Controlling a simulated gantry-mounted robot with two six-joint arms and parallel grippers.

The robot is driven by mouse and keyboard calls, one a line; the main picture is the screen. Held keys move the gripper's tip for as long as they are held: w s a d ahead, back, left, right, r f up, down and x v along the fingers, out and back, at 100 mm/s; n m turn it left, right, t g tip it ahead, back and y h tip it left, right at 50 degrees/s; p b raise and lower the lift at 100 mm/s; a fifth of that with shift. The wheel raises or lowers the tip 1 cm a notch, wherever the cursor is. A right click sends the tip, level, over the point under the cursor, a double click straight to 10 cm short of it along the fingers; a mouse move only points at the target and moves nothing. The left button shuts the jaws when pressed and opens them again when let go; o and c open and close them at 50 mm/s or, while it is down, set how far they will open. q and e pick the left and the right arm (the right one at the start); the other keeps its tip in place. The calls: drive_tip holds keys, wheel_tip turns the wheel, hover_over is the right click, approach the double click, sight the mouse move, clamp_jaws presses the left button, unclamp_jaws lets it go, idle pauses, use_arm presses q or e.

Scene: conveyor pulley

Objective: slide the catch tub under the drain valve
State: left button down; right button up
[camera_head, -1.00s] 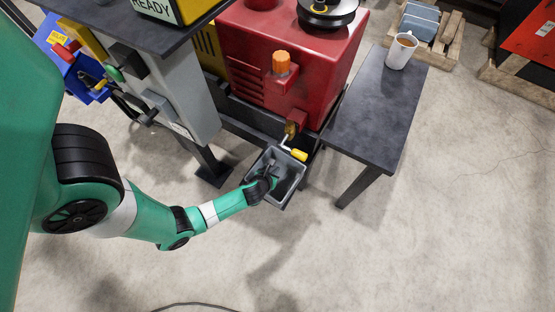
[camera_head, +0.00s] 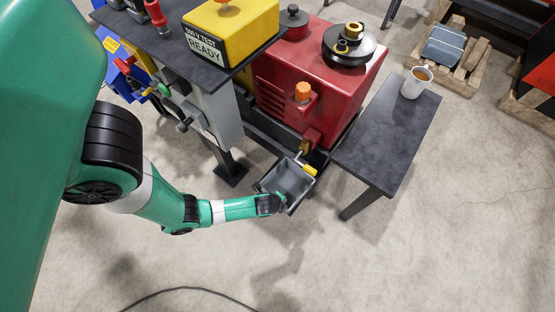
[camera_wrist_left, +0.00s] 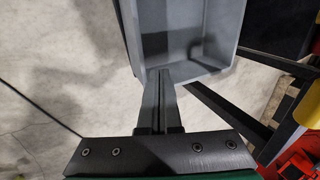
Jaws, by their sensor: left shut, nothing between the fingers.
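The grey catch tub (camera_head: 290,179) is an open rectangular box in front of the red machine. The drain valve (camera_head: 306,164), with a yellow handle, sits at the tub's far edge, and the tub's far end appears below it. My left gripper (camera_head: 284,202) is at the tub's near side. In the left wrist view, its fingers (camera_wrist_left: 159,76) are shut together and empty, with tips at the tub's near wall. The tub (camera_wrist_left: 168,45) fills the top there. I cannot tell whether the tips touch it. My right gripper is in neither view.
The red machine (camera_head: 345,90) stands behind the tub. A dark side table (camera_head: 385,135) with a white cup (camera_head: 416,82) is to the right. A workbench with a yellow tester (camera_head: 232,35) is at the upper left.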

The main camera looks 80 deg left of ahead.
use_arm(q)
drive_tip(key=s+d+r+n+g+h+p, duration=0.1)
drive_tip(key=s+d+n+g+h+p, duration=0.15)
drive_tip(key=n, duration=0.75)
drive_tip(key=s+d+n+g+h+p, duration=0.1)
drive_tip(key=s+n+p, duration=0.15)
drive_tip(key=n, duration=0.85)
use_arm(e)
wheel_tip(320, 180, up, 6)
use_arm(q)
drive_tip(key=w+a+f+b, duration=0.2)
drive_tip(key=a+f+b, duration=0.1)
drive_tip(key=f+b, duration=0.6)
drive_tip(key=shift+w+a+f, duration=0.15)
drive_tip(key=shift+a+f, duration=0.1)
drive_tip(key=shift+f, duration=0.2)
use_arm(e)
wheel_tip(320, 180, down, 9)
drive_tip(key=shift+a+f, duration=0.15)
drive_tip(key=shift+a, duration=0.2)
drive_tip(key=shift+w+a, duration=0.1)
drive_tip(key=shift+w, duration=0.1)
